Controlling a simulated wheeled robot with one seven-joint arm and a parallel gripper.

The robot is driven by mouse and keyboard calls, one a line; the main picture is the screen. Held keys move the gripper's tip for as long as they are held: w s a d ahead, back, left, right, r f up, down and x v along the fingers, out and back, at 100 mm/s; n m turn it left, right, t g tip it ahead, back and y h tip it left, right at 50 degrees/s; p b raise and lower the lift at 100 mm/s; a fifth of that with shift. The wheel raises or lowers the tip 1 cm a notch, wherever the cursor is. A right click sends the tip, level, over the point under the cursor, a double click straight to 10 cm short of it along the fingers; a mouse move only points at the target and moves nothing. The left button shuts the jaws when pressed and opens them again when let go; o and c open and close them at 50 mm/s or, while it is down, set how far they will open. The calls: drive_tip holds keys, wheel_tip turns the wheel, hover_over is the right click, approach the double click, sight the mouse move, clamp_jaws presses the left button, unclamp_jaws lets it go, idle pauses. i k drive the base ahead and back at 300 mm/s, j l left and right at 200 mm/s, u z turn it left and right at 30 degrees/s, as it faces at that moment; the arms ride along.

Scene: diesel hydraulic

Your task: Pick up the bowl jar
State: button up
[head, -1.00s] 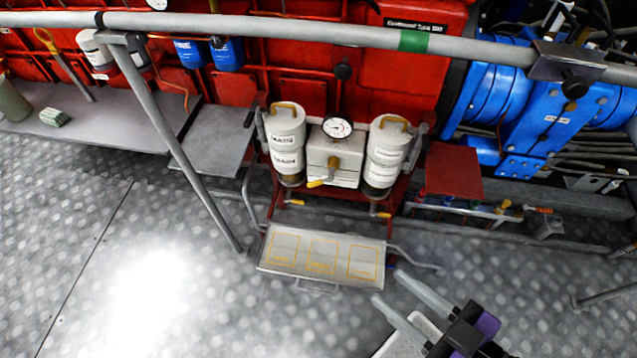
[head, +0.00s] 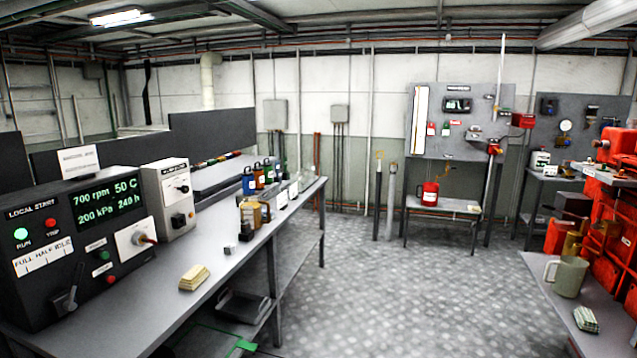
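I cannot tell for certain which thing is the bowl jar. A grey-beige jug with a handle (head: 567,277) stands upright on a grey shelf (head: 541,262) at the right, beside the red machinery. A tan, jug-like vessel (head: 262,213) stands on the long grey workbench (head: 215,272) at the left, with part of it hidden by other items around it. My gripper is not in this view, so it touches neither vessel as far as I can see.
A control box (head: 85,235) with a green display stands on the left bench. A folded cloth (head: 194,278) lies near its front edge; another cloth (head: 586,319) lies by the jug. The patterned metal floor (head: 400,290) between bench and machine is open.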

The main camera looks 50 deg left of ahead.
sight(305, 173)
drive_tip(key=u, duration=1.65)
drive_tip(key=i+j+z, duration=0.2)
drive_tip(key=i, duration=0.75)
drive_tip(key=i+l+z, duration=0.15)
drive_tip(key=i+z, duration=0.3)
drive_tip(key=i, duration=0.5)
drive_tip(key=i+j+z, duration=0.2)
drive_tip(key=i+z, duration=0.25)
drive_tip(key=i, duration=0.5)
drive_tip(key=i+u, duration=0.15)
drive_tip(key=i, duration=0.35)
drive_tip(key=i+l+u, duration=0.2)
drive_tip(key=i, duration=0.3)
drive_tip(key=i+u, duration=0.15)
drive_tip(key=i, duration=0.3)
drive_tip(key=i+l+u, duration=0.2)
drive_tip(key=i, duration=0.3)
drive_tip(key=i+j+u, duration=0.1)
drive_tip(key=i+u, duration=0.8)
drive_tip(key=i+l+u, duration=0.25)
drive_tip(key=i+u, duration=0.2)
